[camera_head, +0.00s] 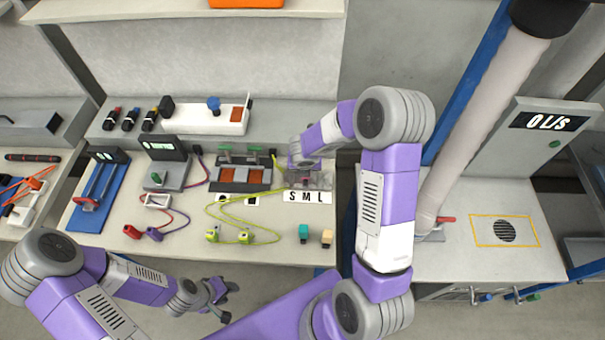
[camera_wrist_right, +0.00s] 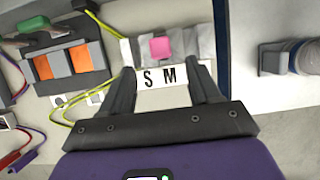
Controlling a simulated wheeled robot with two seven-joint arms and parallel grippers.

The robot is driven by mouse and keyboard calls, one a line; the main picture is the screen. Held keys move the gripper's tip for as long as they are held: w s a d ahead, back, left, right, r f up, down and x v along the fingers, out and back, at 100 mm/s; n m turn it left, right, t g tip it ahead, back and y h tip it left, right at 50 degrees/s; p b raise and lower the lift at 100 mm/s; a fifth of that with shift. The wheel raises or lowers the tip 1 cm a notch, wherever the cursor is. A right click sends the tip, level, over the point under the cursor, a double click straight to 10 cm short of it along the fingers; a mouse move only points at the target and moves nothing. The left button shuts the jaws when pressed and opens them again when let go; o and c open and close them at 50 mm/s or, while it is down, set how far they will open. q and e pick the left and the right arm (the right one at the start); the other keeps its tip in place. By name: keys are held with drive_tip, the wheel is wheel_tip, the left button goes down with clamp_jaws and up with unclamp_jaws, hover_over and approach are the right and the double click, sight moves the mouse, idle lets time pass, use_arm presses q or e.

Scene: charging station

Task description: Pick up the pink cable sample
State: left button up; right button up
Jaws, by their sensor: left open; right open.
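The pink cable sample (camera_wrist_right: 160,48) shows in the right wrist view as a small pink block. It sits in a grey holder (camera_wrist_right: 203,42) behind the white label strip (camera_wrist_right: 148,78) with S and M. My right gripper (camera_wrist_right: 158,70) is open, with its fingers on either side of the label and the pink sample ahead of its tips, nothing between them. In the head view the right hand hangs over the holder and mostly hides it; the label (camera_head: 308,197) reads S M L. My left gripper (camera_head: 225,301) is open and empty, low in front of the bench.
Teal and tan blocks (camera_head: 304,232) stand near the bench's front right. A yellow-green cable (camera_head: 236,217) lies left of the label. A unit with orange panels (camera_head: 240,175) stands left of the holder. A blue frame edge (camera_wrist_right: 221,40) runs right of it.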

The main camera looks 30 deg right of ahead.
drive_tip(key=b+x, duration=0.1)
drive_tip(key=x, duration=0.2)
drive_tip(key=shift+w+a+f, duration=0.1)
drive_tip(key=shift+w+f, duration=0.05)
drive_tip(key=shift+f, duration=0.15)
drive_tip(key=x, duration=0.2)
drive_tip(key=b+x, duration=0.1)
drive_tip(key=x, duration=0.2)
drive_tip(key=shift+d+f, duration=0.25)
drive_tip(key=shift+d, duration=0.05)
use_arm(q)
drive_tip(key=f, duration=0.1)
drive_tip(key=w+f, duration=0.1)
drive_tip(key=shift+f, duration=0.35)
